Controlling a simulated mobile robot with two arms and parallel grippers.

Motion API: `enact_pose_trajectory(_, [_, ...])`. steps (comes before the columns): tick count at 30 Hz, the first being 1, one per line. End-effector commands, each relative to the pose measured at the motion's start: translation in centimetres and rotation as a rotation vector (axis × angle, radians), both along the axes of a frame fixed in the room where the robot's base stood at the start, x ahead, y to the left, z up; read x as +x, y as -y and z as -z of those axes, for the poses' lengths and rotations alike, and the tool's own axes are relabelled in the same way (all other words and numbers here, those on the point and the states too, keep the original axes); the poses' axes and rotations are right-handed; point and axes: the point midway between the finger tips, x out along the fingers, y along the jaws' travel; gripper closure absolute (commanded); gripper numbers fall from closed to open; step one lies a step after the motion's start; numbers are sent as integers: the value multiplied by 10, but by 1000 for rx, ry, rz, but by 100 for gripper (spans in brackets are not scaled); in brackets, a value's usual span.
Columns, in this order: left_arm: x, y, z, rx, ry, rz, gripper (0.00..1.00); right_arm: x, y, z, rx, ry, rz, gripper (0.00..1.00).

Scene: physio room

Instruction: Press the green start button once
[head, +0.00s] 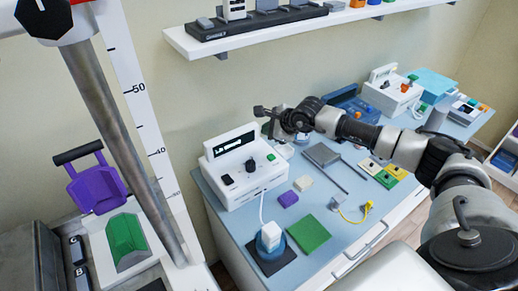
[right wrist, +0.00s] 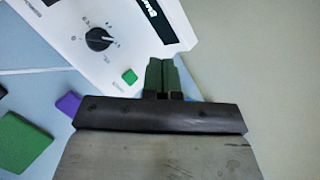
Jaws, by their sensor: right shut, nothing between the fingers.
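The green start button (head: 271,157) is a small square on the sloped front panel of a white device (head: 262,178) with a dark display and a black knob. In the right wrist view the button (right wrist: 129,76) shows just left of my fingertips, uncovered. My right gripper (head: 259,111) is shut and empty. In the head view it appears above the white device's upper right; the wrist view shows its closed fingers (right wrist: 163,74) beside the button. I cannot tell the exact height gap, and no contact is visible. My left gripper is not in view.
The device stands on a blue-topped table (head: 325,205) with a purple block (head: 288,198), a green pad (head: 308,233) and a white-and-blue item (head: 269,240). A wall shelf (head: 270,35) runs above. A slanted metal post (head: 125,140) stands at left.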

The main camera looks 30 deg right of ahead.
Motion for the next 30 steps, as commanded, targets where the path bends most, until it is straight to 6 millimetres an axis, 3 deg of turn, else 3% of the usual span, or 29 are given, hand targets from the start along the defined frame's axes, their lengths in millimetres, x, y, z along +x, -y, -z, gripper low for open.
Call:
enact_pose_trajectory(5, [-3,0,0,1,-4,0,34,1,16,-1,-60,-11,13,100])
enact_pose_trajectory(12, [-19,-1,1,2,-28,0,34,1,16,-1,-60,-11,13,100])
enact_pose_trajectory(19, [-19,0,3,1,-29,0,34,1,15,3,-58,-12,12,100])
enact_pose_trajectory(30, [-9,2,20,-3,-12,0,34,0,15,44,-58,-12,13,100])
